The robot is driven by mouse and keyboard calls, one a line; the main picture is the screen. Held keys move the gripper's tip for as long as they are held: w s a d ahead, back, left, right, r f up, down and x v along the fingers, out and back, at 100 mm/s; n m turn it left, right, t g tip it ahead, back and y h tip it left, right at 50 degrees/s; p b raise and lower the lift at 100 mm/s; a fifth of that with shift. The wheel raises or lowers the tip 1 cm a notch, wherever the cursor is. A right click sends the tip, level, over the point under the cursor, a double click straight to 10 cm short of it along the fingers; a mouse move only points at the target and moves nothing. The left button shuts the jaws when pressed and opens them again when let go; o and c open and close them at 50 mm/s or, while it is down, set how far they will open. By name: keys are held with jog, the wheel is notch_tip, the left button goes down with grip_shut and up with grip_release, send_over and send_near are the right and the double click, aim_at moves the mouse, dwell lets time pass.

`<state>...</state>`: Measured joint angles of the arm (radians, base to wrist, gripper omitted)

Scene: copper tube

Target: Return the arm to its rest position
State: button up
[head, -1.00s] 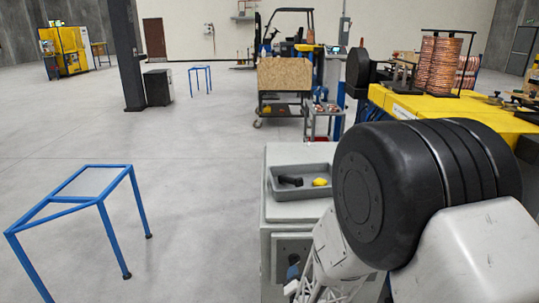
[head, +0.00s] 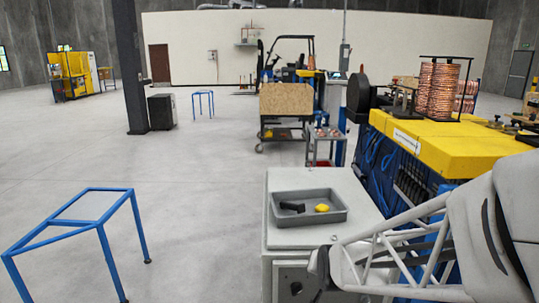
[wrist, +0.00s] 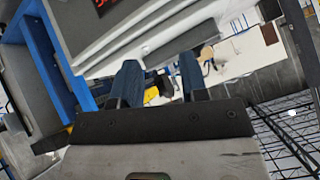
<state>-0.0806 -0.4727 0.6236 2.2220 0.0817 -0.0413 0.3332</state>
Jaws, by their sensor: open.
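In the wrist view my gripper (wrist: 158,76) has two dark bluish fingers standing apart, with nothing held between them. In the head view my white arm comes in from the right edge, and its lattice link slopes down left to a dark joint at the front of the grey cabinet (head: 300,237). The fingers cannot be made out in the head view. A grey tray (head: 341,219) on the cabinet holds a black object (head: 291,207) and a small yellow object (head: 322,208).
A yellow-topped machine (head: 450,143) with copper coils (head: 438,90) stands on the right, close to my arm. A blue-framed table (head: 85,207) stands at the left front. A cart (head: 287,102) stands further back. The floor between table and cabinet is clear.

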jog(key=s+d+r+n+g, duration=0.1)
jog(key=s+r, duration=0.3)
jog(key=s, duration=0.4)
jog(key=s+d+r+n+g, duration=0.1)
jog(key=s+d+r+g, duration=0.1)
jog(key=s, duration=0.6)
jog(key=s+d+r+n+g, duration=0.1)
jog(key=s+r+g, duration=0.2)
jog(key=s+r, duration=0.3)
jog(key=s, duration=0.2)
jog(key=shift+s+d+r+n+g+h, duration=0.2)
jog(key=shift+s+d+n+g+h, duration=0.1)
jog(key=shift+d+h, duration=0.1)
